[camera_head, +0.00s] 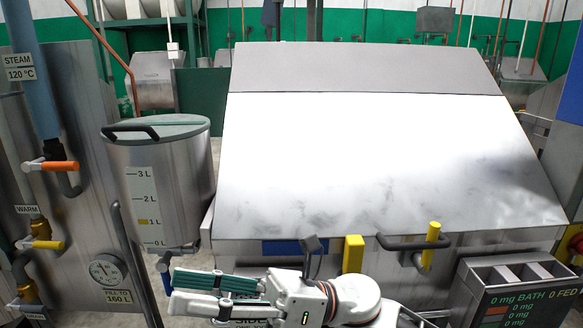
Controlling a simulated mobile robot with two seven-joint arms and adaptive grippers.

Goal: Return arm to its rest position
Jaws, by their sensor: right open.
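My right gripper (174,291) is at the bottom centre of the head view, with its arm coming in from the lower right. Its fingers point left, one with a teal ribbed pad and one pale. It is open, and I see nothing between the fingers. It is in front of the lower front edge of the large machine with a sloped white lid (370,160). My left gripper is not in view.
A steel measuring tank (158,190) stands left of the machine. A grey bin unit (515,285) stands at lower right. A yellow-gripped handle (430,245) juts from the machine's front.

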